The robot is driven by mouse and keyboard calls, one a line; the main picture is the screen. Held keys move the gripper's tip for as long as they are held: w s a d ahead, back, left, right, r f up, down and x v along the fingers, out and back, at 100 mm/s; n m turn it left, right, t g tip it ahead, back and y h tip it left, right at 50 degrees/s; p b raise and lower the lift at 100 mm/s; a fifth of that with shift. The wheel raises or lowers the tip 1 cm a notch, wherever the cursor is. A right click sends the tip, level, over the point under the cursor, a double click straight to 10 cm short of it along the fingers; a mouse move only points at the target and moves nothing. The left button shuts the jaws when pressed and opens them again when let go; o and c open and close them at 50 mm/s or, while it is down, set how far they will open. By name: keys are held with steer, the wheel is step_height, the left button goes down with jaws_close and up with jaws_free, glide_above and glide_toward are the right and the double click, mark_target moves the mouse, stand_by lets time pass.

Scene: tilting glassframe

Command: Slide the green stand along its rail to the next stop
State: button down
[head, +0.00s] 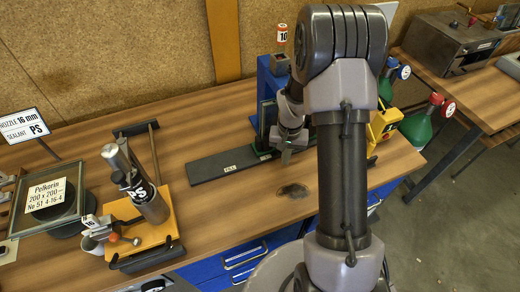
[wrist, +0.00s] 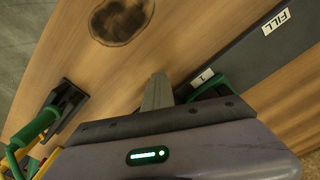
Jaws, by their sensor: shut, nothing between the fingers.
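The rail (head: 215,165) is a flat dark grey strip lying on the bench, with small white labels on it. The green stand (head: 265,146) is at the right part of the rail in the head view, partly hidden by my arm and gripper. In the wrist view a green bracket of the stand (wrist: 212,84) shows beside a label reading 1. A FILL label sits farther along the rail (wrist: 250,60). My gripper (head: 286,157) is shut and empty, just in front of the stand; in the wrist view its fingertips (wrist: 157,92) are close beside the bracket. I cannot tell whether they touch.
A blue post (head: 268,82) stands behind the stand. An orange board with a dark cylinder (head: 150,204) and a framed glass pane (head: 48,195) are at left. A yellow item (head: 384,123) and green bottles are at right. A dark stain (head: 293,190) marks the clear bench front.

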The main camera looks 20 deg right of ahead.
steer(key=shift+w+d+r, duration=0.1)
steer(key=shift+w+d, duration=0.1)
steer(key=shift+d, duration=0.4)
steer(key=shift+w+d, duration=0.15)
steer(key=shift+d, duration=0.45)
steer(key=shift+a, duration=0.15)
steer(key=shift+a+b, duration=0.3)
steer(key=shift+a, duration=0.05)
steer(key=r+p, duration=0.1)
steer(key=r, duration=0.1)
steer(key=w+a+r+p, duration=0.1)
steer(key=r+p, duration=0.3)
steer(key=shift+w+a+r, duration=0.15)
steer(key=shift+a, duration=0.05)
steer(key=shift+r, duration=0.2)
steer(key=shift+d+f, duration=0.1)
steer(key=shift+f, duration=0.1)
steer(key=shift+s, duration=0.2)
